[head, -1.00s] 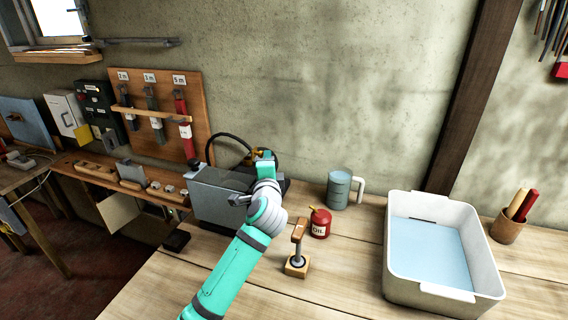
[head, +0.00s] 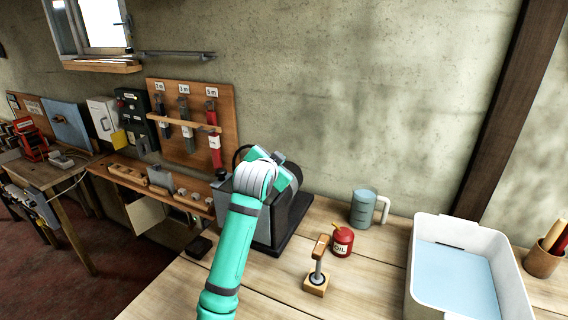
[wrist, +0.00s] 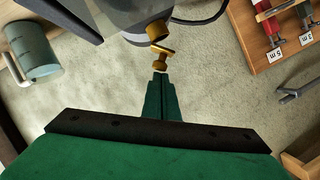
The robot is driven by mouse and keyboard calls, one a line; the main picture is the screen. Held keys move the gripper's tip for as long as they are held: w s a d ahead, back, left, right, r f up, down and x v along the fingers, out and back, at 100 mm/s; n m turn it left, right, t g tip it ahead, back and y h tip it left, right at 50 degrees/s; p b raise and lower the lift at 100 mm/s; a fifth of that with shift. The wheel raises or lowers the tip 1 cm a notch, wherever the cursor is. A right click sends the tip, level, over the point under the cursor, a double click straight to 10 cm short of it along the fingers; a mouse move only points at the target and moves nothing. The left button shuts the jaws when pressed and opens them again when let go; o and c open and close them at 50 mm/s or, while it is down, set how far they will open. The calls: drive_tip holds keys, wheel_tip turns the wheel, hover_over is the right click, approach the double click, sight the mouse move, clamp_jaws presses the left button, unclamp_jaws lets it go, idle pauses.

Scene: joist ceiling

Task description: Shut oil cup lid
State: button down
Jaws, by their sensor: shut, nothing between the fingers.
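A small brass oil cup (wrist: 157,31) sits on the rounded end of a grey machine (wrist: 124,14) in the wrist view. A brass piece that looks like its lid (wrist: 161,62) stands out from the cup at an angle, so the lid looks open. My gripper (wrist: 161,82) is shut and empty, its tips close to this brass piece; I cannot tell whether they touch. In the head view the machine (head: 262,228) stands on the bench, and my arm hides the cup and gripper there.
A blue-grey mug (head: 363,209), a red oil can (head: 342,241) and a wooden-handled stamp-like tool (head: 318,279) stand right of the machine. A white basin (head: 425,262) is farther right. A tool board (head: 228,135) hangs on the wall behind. A black cable (wrist: 205,18) loops from the machine.

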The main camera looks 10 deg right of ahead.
drive_tip(key=shift+w+a+r+n+g+h, duration=0.1)
drive_tip(key=shift+w+a+n+g+h, duration=0.35)
drive_tip(key=shift+n, duration=0.65)
drive_tip(key=shift+w+a+n+g+h, duration=0.45)
drive_tip(key=shift+w+a+n, duration=0.1)
drive_tip(key=shift+a+n, duration=0.3)
drive_tip(key=shift+r, duration=0.65)
